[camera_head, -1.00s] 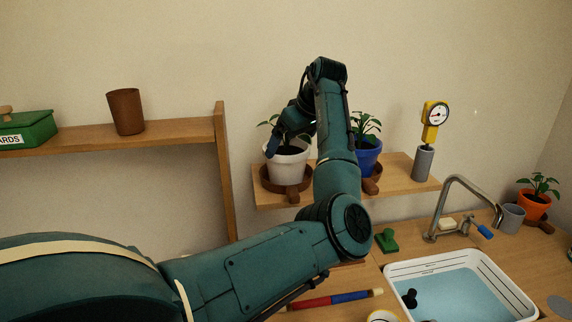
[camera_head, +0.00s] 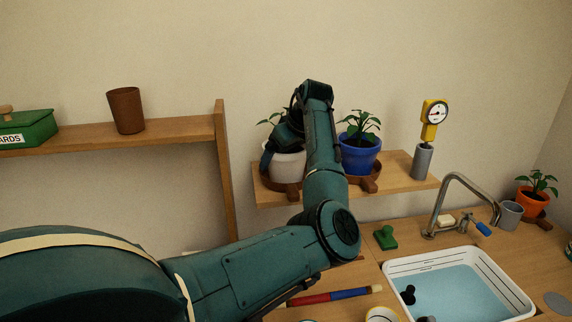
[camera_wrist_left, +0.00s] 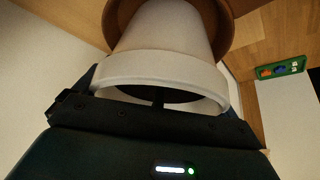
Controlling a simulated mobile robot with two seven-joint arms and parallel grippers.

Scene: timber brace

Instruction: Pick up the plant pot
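The white plant pot (camera_head: 286,165) with a leafy plant stands upright in a brown saucer on the wall shelf, partly hidden by my left arm. My left gripper (camera_head: 283,150) is at this pot, with one finger beside its left rim. In the left wrist view the white pot (camera_wrist_left: 160,45) fills the middle, with its saucer (camera_wrist_left: 226,30) beyond. The gripper's fingers are spread wide, one on either side of the rim; firm contact cannot be made out. A blue plant pot (camera_head: 361,156) stands to the right, and an orange one (camera_head: 531,204) by the sink. My right gripper is out of view.
A yellow dial gauge (camera_head: 434,118) stands on the shelf's right part. A brown cup (camera_head: 126,111) and green box (camera_head: 28,128) are on the left shelf, whose wooden upright (camera_head: 226,175) is near my arm. A white basin (camera_head: 390,268) and tap (camera_head: 438,212) are below right.

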